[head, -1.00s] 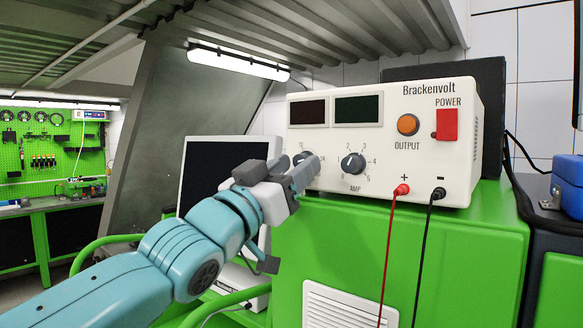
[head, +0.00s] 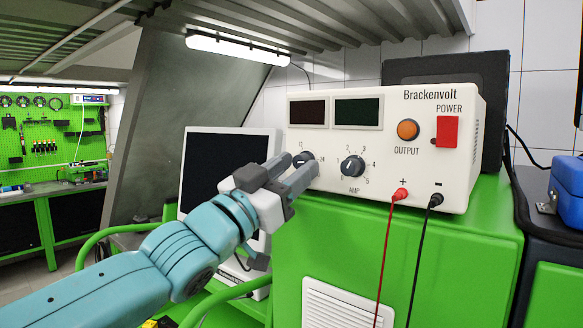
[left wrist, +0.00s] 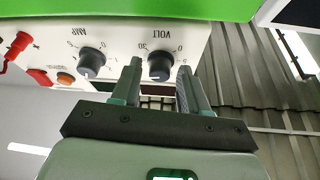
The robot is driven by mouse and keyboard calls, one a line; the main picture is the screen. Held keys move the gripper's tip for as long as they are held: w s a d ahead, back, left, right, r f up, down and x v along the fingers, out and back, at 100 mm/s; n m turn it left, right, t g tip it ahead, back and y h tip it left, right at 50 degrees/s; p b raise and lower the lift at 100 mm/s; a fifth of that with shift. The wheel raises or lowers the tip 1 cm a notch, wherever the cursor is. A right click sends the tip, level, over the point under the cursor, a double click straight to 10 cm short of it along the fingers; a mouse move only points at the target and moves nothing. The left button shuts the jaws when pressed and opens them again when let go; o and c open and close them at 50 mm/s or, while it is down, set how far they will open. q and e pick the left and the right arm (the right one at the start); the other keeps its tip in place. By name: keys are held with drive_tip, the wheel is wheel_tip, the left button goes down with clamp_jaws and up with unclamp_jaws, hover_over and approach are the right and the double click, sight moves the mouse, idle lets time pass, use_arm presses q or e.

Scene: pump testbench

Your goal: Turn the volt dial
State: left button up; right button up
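The volt dial (head: 302,158) is a dark knob on the white Brackenvolt power supply (head: 407,168), left of the amp dial (head: 352,165). The fingers of my left gripper (head: 297,172) reach up to it in the head view and cover its lower part. In the left wrist view, which shows the panel upside down, the volt dial (left wrist: 160,66) appears between the two spread fingers of the left gripper (left wrist: 158,80). I cannot tell whether either finger touches it. The amp dial (left wrist: 91,62) lies outside the fingers. My right gripper is in neither view.
The supply stands on a green cabinet (head: 400,250). Red (head: 389,250) and black (head: 421,250) leads hang from its front. An orange output button (head: 408,129) and red power switch (head: 447,131) are to the right. A monitor (head: 217,165) stands behind my left arm.

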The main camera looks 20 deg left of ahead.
use_arm(q)
drive_tip(key=shift+s+f, duration=0.1)
drive_tip(key=shift+s+a+f, duration=0.15)
drive_tip(key=shift+s+a, duration=0.05)
drive_tip(key=shift+s, duration=0.1)
drive_tip(key=b+v, duration=0.4)
drive_tip(key=v, duration=1.1)
drive_tip(key=shift+s, duration=0.15)
drive_tip(key=shift+f, duration=0.1)
